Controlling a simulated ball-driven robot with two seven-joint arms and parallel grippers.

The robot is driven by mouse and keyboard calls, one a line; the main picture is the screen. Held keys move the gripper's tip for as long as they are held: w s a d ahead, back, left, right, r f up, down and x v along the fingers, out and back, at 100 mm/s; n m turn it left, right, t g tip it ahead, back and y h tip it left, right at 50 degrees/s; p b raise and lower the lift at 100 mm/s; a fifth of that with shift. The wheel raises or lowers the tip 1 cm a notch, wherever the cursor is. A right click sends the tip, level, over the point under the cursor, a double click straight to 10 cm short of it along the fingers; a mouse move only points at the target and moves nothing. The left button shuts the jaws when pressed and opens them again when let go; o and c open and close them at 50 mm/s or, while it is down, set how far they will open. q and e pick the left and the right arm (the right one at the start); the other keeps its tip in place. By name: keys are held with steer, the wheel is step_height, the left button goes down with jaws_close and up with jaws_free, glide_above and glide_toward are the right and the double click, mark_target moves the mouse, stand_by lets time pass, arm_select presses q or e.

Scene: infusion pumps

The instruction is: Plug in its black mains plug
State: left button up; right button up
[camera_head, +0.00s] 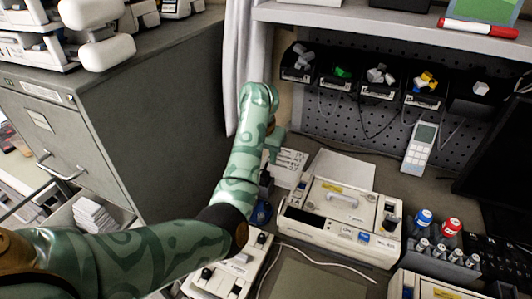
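My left arm comes in from the left and bends upward. My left gripper (273,146) is at its far end, above the back of the bench, small and partly turned away; I cannot see whether its fingers are apart. A small dark object (266,182) shows below it, partly behind my forearm; I cannot tell whether it is the black mains plug. A cream-coloured pump-like device (340,217) with a handle lies on the bench to the right. A second pale device (232,272) is at the front, partly covered by my arm. No socket is clearly seen. My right gripper is out of view.
A white cable (312,262) curves across the bench front. Black bins (338,74) hang on the pegboard beneath a shelf (400,26). A handheld meter (420,146) leans there. Capped bottles (449,229) stand at right. A grey cabinet (150,110) stands at left.

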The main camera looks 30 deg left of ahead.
mark_target(264, 175)
arm_select(q)
steer(key=shift+a+f, duration=0.1)
steer(key=shift+f, duration=0.15)
steer(key=shift+a+f+b, duration=0.15)
steer(key=shift+f+b, duration=0.15)
steer(key=shift+f, duration=0.05)
step_height(264, 175, down, 6)
steer(key=b, duration=0.4)
steer(key=shift+f+b, duration=0.35)
steer(key=shift+b, duration=0.2)
steer(key=shift+r, duration=0.1)
steer(key=shift+r, duration=0.1)
steer(key=c, duration=0.7)
jaws_close()
